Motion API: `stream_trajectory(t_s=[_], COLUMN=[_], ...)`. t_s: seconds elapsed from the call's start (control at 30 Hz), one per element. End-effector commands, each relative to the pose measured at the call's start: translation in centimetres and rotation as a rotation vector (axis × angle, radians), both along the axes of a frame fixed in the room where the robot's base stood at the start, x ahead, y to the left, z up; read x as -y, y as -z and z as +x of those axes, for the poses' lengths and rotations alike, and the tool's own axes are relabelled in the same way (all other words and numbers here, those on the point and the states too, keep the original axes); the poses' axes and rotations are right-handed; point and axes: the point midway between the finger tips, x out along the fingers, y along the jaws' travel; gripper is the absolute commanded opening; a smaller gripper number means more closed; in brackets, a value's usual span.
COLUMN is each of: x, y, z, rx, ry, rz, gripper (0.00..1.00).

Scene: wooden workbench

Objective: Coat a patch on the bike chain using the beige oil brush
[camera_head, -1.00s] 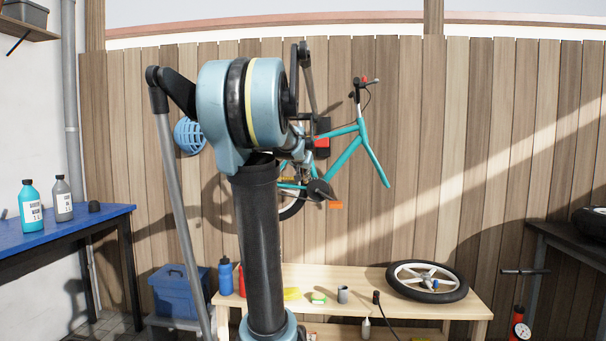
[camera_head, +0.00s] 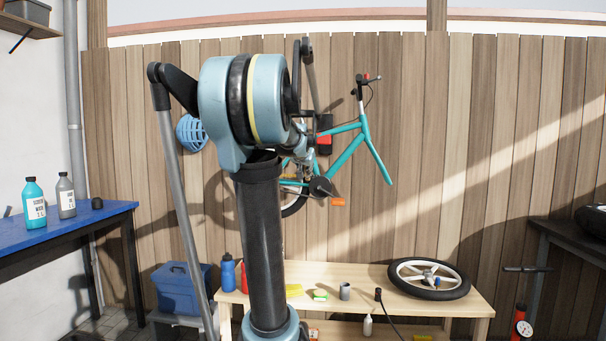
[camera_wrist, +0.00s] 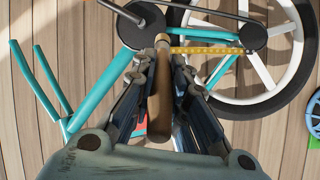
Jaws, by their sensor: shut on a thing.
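My gripper (camera_wrist: 160,64) is shut on the beige oil brush (camera_wrist: 160,98), with fingers on both sides of its handle in the wrist view. The brush's far end lies beside the dark chainring (camera_wrist: 142,24). The bike chain (camera_wrist: 208,12) shows as a dark line between the chainring and the rear cog (camera_wrist: 253,36). A yellow strip with dark marks (camera_wrist: 212,50) runs along the other side, starting at the brush's far end. I cannot tell whether the brush touches it. In the head view, my arm partly hides the teal bike (camera_head: 348,152), and the brush cannot be made out.
The bike's rear wheel (camera_wrist: 300,70) and teal frame tubes (camera_wrist: 97,92) flank the gripper closely. A wooden bench (camera_head: 370,276) below holds a loose wheel (camera_head: 428,292), a grey cup (camera_head: 345,291) and a blue bottle (camera_head: 228,272). A blue table (camera_head: 90,214) stands left.

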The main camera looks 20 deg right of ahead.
Motion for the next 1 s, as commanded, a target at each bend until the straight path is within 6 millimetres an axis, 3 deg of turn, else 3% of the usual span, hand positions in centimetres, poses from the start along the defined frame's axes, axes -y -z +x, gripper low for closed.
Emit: stream_trajectory(t_s=[0.6,1.0], x=[2.9,3.7], y=[0.0,0.0], z=[4.7,5.9], rx=[0.000,0.000], ry=[-0.001,-0.001], rz=[0.000,0.000], gripper=[0.00,0.00])
